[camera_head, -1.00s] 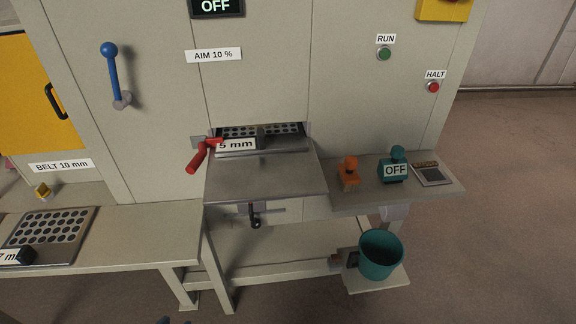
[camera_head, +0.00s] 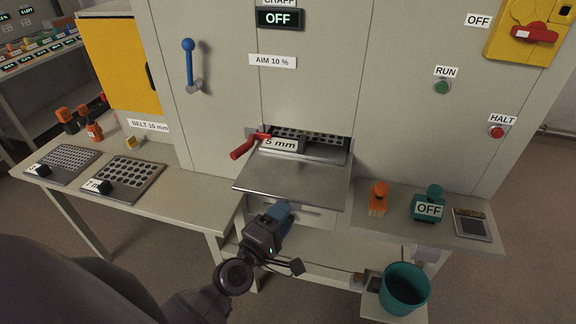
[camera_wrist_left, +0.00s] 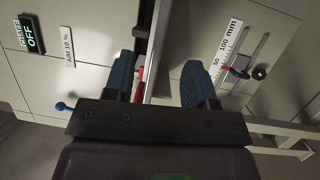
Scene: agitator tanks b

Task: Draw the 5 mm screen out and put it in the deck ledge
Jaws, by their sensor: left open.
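The 5 mm screen (camera_head: 312,138), a dark perforated plate with a "5 mm" label on its front, sits in the slot of the grey machine. A bare sloping metal shelf (camera_head: 290,179) juts out below the slot; I cannot tell whether it is the deck ledge. A red lever (camera_head: 246,148) stands at the left side of the slot. My left gripper (camera_head: 281,213), with blue fingers, is empty, in front of the shelf's front edge and apart from the screen. In the left wrist view its open fingers (camera_wrist_left: 158,66) stand wide apart. My right gripper is not in view.
A side table (camera_head: 190,195) at left holds two other perforated screens, one marked 7 mm (camera_head: 132,174). A right shelf (camera_head: 395,229) carries an orange item (camera_head: 378,197) and a teal device (camera_head: 429,205). A teal bucket (camera_head: 403,290) stands lower right. A blue-knobbed lever (camera_head: 190,65) is on the panel.

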